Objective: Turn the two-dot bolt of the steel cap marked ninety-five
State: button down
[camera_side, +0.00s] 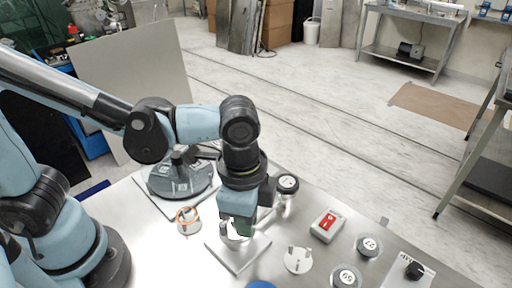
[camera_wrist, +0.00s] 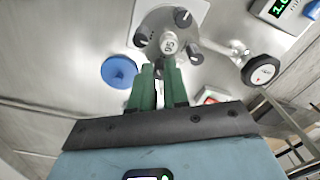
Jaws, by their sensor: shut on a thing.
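The steel cap (camera_wrist: 160,26) is in the upper middle of the wrist view. A round label at its centre (camera_wrist: 170,45) reads as ninety-five, turned over. Dark-topped bolts stand around its rim, one at the top right (camera_wrist: 183,17), one at the left (camera_wrist: 140,40) and one at the right (camera_wrist: 195,57). My gripper (camera_wrist: 159,70), with green fingers, is shut on a bolt at the cap's near rim. The fingers mostly hide that bolt and its dots cannot be read. In the side view my gripper (camera_side: 237,232) points down over a square plate (camera_side: 240,262) and hides most of the cap.
A gauge (camera_side: 287,183) stands close behind my gripper. A red-switched box (camera_side: 327,224), a white disc (camera_side: 298,260), two marked caps (camera_side: 369,245) (camera_side: 346,277) and a knob box (camera_side: 410,268) are to the right. A ringed disc (camera_side: 187,220) and a grey-blue base (camera_side: 180,185) are to the left.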

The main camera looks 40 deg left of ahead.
jog(key=shift+n, duration=0.3)
jog(key=c, duration=1.1)
grip_release()
jog(key=shift+r, duration=0.1)
notch_tip(320, 180, up, 12)
jog(key=shift+s, duration=0.25)
